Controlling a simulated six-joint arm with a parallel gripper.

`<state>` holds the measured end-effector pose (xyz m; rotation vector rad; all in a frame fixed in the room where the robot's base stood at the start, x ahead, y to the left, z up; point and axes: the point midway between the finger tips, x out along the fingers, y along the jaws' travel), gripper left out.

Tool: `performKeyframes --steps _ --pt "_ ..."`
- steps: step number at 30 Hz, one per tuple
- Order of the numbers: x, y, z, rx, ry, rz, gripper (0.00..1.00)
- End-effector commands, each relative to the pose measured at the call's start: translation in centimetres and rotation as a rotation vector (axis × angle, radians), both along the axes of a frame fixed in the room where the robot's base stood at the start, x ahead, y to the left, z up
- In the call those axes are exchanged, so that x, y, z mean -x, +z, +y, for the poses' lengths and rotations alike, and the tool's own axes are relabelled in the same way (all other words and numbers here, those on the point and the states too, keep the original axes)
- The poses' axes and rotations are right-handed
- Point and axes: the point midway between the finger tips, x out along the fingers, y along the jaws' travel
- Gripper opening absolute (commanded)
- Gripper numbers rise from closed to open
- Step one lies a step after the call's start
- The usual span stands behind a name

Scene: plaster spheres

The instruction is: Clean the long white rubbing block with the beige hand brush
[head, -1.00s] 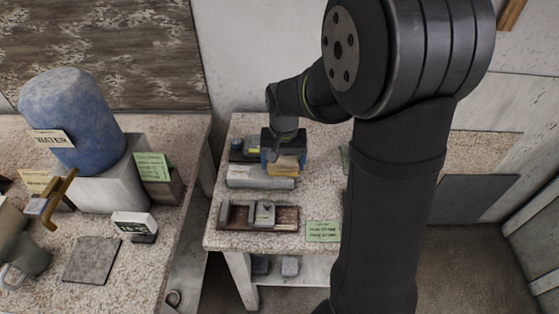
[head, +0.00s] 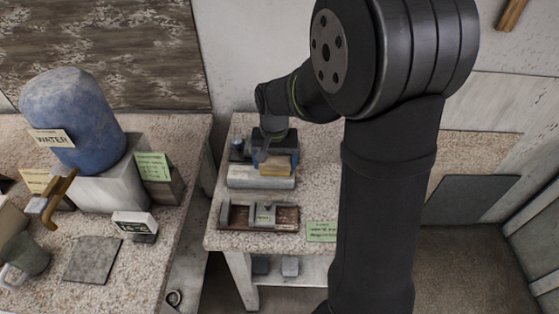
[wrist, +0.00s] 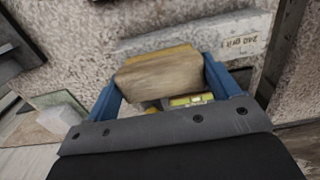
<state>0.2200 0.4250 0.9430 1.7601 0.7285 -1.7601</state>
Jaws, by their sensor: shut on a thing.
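The long white rubbing block (head: 258,183) lies on the small speckled table. In the wrist view it shows as a pale bar (wrist: 190,36) with "240 grit" lettering at its right end. My gripper (head: 275,158) has blue fingers and is shut on the beige hand brush (head: 277,168). The brush (wrist: 158,77) sits between both fingers in the wrist view. The brush is right at the block's back edge, partly overlapping it in view. I cannot tell whether its underside touches the block. The fingers hide part of the brush.
A brown tray (head: 286,216) with grey pieces lies in front of the block, beside a green note card (head: 321,231). A small yellow-and-grey item (wrist: 190,100) is behind the brush. A blue water barrel (head: 75,115) stands on the left table.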

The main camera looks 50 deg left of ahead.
Motion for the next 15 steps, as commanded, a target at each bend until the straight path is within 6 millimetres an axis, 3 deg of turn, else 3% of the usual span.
performKeyframes --steps 6,15 --pt "1.01 -0.04 0.97 0.000 0.002 0.000 0.63" --pt "0.90 -0.10 0.89 0.000 0.000 0.000 0.63"
